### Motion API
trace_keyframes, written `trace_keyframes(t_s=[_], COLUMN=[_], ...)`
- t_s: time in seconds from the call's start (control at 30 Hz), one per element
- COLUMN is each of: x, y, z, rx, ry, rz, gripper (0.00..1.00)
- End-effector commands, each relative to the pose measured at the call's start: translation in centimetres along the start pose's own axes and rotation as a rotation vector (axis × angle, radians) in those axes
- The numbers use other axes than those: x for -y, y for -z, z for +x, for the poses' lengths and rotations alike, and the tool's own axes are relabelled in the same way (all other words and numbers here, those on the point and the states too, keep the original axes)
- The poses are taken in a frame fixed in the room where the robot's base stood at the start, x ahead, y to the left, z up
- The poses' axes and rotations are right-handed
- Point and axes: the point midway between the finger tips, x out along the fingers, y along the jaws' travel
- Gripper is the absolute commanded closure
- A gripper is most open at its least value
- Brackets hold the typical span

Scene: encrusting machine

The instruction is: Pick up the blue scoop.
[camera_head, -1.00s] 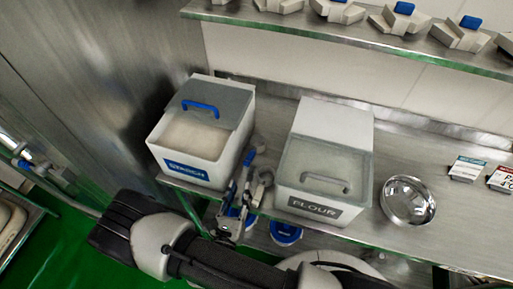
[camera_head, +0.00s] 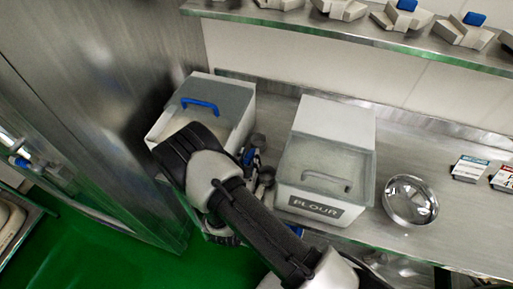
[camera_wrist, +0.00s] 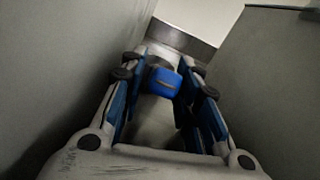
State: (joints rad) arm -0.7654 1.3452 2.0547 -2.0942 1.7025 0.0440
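A small blue part (camera_wrist: 163,82) shows between my fingers in the wrist view. It may be the blue scoop's handle, but its full shape is hidden. My gripper (camera_wrist: 164,72) is open, with its blue-padded fingers on either side of this part and a narrow gap visible. In the head view my gripper (camera_head: 256,160) is low between the two bins, largely hidden by my arm. No whole scoop can be made out there.
The starch bin (camera_head: 236,110), with a blue lid handle, stands left of my gripper. The flour bin (camera_head: 336,125) stands close on the right. A shiny metal bowl (camera_head: 410,200) sits further right on the steel counter. A shelf (camera_head: 350,30) runs above.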

Motion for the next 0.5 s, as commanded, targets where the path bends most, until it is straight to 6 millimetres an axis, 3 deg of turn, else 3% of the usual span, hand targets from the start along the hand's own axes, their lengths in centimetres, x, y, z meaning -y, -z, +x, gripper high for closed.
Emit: trace_keyframes(t_s=[0.17, 0.5], x=[-0.01, 0.0], y=[-0.02, 0.0], z=[-0.01, -0.04], rx=[0.0, -0.001], ry=[0.0, 0.0], rz=[0.0, 0.0], gripper=[0.71, 0.94])
